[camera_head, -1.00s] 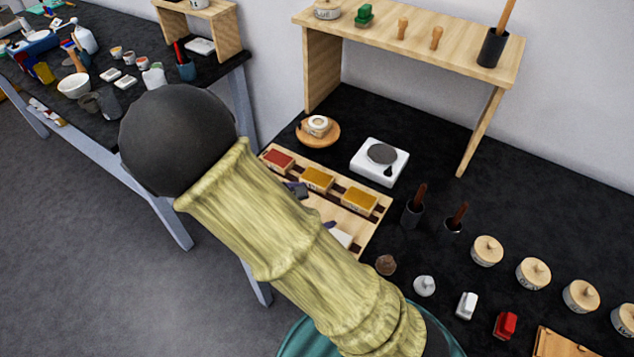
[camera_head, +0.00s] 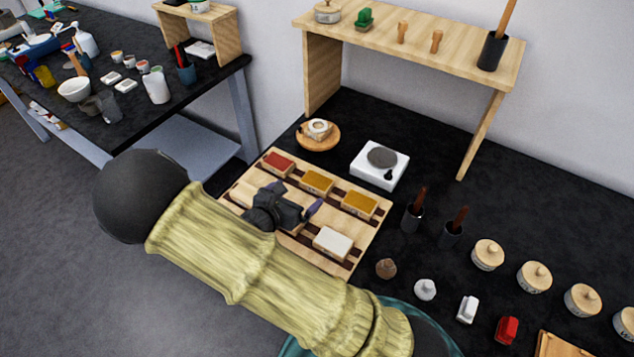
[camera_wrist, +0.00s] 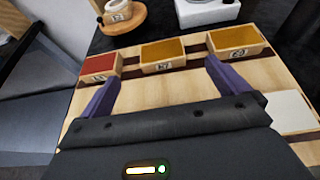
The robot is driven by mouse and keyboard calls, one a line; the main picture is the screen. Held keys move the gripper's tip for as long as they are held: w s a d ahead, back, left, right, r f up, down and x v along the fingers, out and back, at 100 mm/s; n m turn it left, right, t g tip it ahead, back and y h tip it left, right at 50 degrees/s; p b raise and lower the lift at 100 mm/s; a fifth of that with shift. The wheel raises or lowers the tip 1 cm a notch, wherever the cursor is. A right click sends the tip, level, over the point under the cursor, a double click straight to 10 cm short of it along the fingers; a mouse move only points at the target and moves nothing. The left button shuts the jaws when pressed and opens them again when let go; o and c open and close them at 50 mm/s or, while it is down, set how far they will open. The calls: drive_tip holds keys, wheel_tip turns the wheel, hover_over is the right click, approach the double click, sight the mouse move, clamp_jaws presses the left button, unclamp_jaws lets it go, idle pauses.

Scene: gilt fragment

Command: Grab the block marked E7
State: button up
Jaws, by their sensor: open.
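A wooden tray (camera_head: 237,194) holds small wooden blocks with coloured tops and marked front faces. The back row has a red-topped block (camera_head: 278,162), an orange-topped block (camera_head: 317,182) and a yellow-topped block (camera_head: 360,203). A white-topped block (camera_head: 333,243) sits nearer. The marks are too small to read for sure; the one on the orange-topped block (camera_wrist: 163,54) may be E7. My gripper (camera_wrist: 162,72) is open and empty, its purple fingers spread over the tray in front of the orange-topped block. The gripper and arm hide part of the tray's near left.
A white scale (camera_head: 380,165) and a round wooden dish (camera_head: 318,136) stand behind the tray. Two dark pots with handles (camera_head: 413,213) stand at its right. A wooden shelf (camera_head: 410,40) rises behind. Lidded jars and small stamps occupy the right.

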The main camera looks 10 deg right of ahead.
approach(321, 175)
drive_tip(key=x, duration=0.3)
drive_tip(key=shift+p, duration=0.4)
drive_tip(key=shift+p+x, duration=0.85)
drive_tip(key=shift+x, duration=1.8)
drive_tip(key=shift+s+f, duration=0.1)
drive_tip(key=c, duration=1)
wheel_tip(321, 175, up, 10)
drive_tip(key=b, duration=0.1)
